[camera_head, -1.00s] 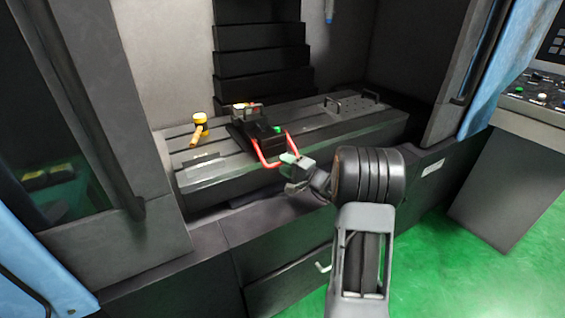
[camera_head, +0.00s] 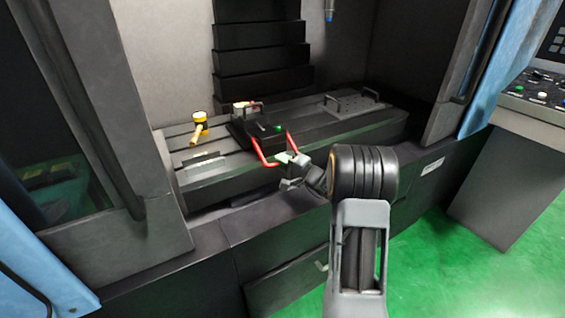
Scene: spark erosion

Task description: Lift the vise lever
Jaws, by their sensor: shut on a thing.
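The vise (camera_head: 252,128) is a dark block on the machine table, with a small green spot on its right side. Its red U-shaped lever (camera_head: 259,154) sticks out at the front, towards me, over the table's front edge. My gripper (camera_head: 284,159) is at the outer end of the lever, on its right part, and is shut on it. The fingers hide part of the red bar.
A plate with two handles (camera_head: 352,101) lies at the table's right. Dark door frames flank the opening.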

